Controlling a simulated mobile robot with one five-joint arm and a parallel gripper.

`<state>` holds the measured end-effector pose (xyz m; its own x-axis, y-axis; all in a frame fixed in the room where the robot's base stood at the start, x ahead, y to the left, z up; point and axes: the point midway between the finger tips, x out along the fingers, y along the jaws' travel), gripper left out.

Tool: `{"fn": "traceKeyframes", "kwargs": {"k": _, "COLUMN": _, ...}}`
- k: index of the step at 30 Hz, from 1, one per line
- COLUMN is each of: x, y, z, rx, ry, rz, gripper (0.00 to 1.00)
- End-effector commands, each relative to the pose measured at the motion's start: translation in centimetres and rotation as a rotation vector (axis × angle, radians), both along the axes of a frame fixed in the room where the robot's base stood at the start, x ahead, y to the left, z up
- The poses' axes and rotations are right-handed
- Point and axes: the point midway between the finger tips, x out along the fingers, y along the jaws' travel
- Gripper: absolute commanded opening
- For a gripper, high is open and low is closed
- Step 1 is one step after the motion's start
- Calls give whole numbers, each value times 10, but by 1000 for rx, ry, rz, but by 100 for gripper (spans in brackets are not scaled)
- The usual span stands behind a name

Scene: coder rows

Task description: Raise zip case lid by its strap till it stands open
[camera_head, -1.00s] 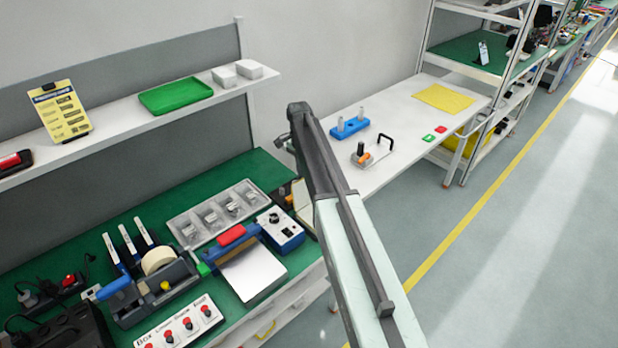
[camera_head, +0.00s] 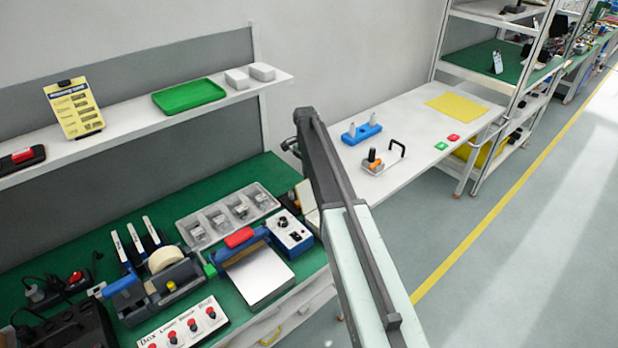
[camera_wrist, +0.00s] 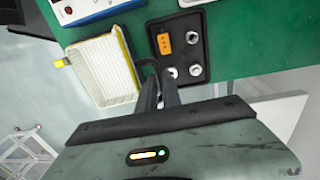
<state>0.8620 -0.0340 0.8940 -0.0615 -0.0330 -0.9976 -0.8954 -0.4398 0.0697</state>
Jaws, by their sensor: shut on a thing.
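The zip case shows in the wrist view as a dark base (camera_wrist: 197,70) with an orange block and round metal parts inside. To its left is the pale ribbed lid (camera_wrist: 112,72) with a yellow rim, apparently swung up and away from the base. A thin dark strap (camera_wrist: 149,63) curves from near the lid's edge to my gripper (camera_wrist: 159,80). The narrow dark fingers appear shut on the strap, though their tips are hard to make out. In the head view a cream edge of the lid (camera_head: 306,199) shows beside my arm; the rest is hidden.
A blue-and-white box with knobs (camera_head: 289,232) stands close beside the case on the green bench. A parts tray (camera_head: 184,226) is behind it. A white table (camera_head: 412,140) with a blue block and a black-handled item stands further right. Floor to the right is clear.

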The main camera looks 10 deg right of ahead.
Motion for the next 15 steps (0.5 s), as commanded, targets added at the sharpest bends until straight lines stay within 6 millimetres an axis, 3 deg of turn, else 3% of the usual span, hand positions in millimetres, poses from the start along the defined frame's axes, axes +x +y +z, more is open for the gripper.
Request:
{"fn": "traceKeyframes", "kwargs": {"k": 2, "x": 1, "y": -3, "z": -1, "rx": -2, "ry": -3, "rz": -3, "gripper": 0}}
{"fn": "traceKeyframes", "kwargs": {"k": 3, "x": 1, "y": -3, "z": -1, "rx": -3, "ry": -4, "rz": -3, "gripper": 15}}
{"fn": "traceKeyframes", "kwargs": {"k": 5, "x": 1, "y": -4, "z": -1, "rx": -3, "ry": -4, "rz": -3, "gripper": 31}}
{"fn": "traceKeyframes", "kwargs": {"k": 15, "x": 0, "y": -2, "z": -1, "rx": -1, "ry": -2, "rz": -2, "gripper": 32}}
